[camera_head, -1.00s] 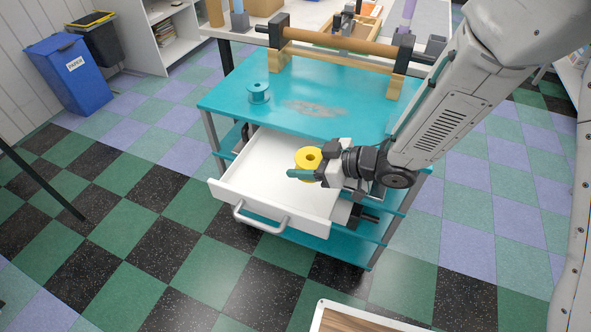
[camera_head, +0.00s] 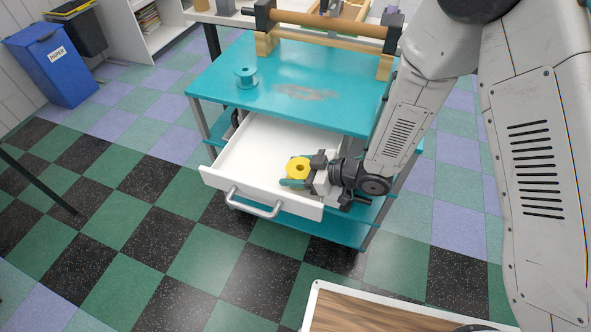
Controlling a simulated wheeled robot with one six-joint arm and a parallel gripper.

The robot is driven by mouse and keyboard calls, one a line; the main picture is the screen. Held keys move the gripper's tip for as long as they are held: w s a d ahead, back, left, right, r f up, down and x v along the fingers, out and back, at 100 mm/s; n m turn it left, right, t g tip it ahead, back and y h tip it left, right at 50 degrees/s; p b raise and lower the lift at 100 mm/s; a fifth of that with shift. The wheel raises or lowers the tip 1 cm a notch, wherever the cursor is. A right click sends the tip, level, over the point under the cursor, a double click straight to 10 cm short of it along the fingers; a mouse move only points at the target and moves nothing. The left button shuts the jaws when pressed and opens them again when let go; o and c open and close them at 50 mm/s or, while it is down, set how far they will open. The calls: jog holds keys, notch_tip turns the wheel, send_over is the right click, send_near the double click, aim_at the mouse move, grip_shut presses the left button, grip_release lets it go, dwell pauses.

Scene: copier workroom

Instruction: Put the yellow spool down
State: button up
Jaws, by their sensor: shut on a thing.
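The yellow spool (camera_head: 299,167) is in my gripper (camera_head: 297,175), seen over the right part of the open white drawer (camera_head: 245,158). My gripper is shut on the spool, with a teal finger showing on its near side. The spool is upright, with its hole facing up. I cannot tell whether its underside touches the drawer floor, since the finger hides it.
The drawer juts from a teal cart (camera_head: 300,95). A teal spool (camera_head: 246,76) stands on the cart top, and a roller on wooden supports (camera_head: 330,32) stands at its back. The left part of the drawer is empty. A wood-topped surface (camera_head: 365,312) is at the bottom.

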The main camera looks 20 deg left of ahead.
jog(key=shift+f, duration=0.1)
jog(key=o, duration=1)
jog(key=shift+c, duration=0.2)
jog(key=shift+d, duration=0.1)
jog(key=w+v, duration=0.1)
jog(key=v, duration=1.1)
jog(key=shift+s, duration=0.45)
